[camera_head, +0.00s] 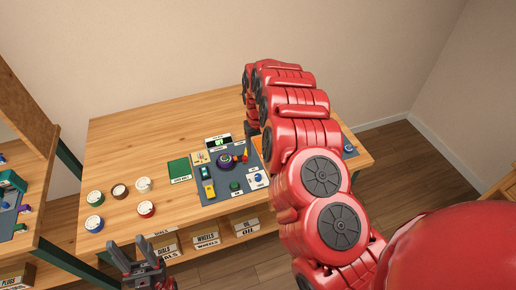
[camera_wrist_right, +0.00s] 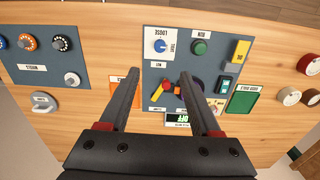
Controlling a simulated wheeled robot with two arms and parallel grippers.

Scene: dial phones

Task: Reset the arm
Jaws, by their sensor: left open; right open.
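My right arm, red, reaches over the wooden table (camera_head: 140,120) in the head view and hides part of its right side. My right gripper (camera_wrist_right: 160,75) is open and empty in the right wrist view, with its two dark fingers above a grey-blue panel (camera_wrist_right: 208,62). My left gripper (camera_head: 142,255) is open and empty at the lower left in the head view, in front of the table edge.
A green plate (camera_head: 179,170) lies beside the panel. Labelled bins (camera_head: 206,238) sit under the table. A wooden shelf (camera_head: 25,115) stands at left. The back of the table is clear.

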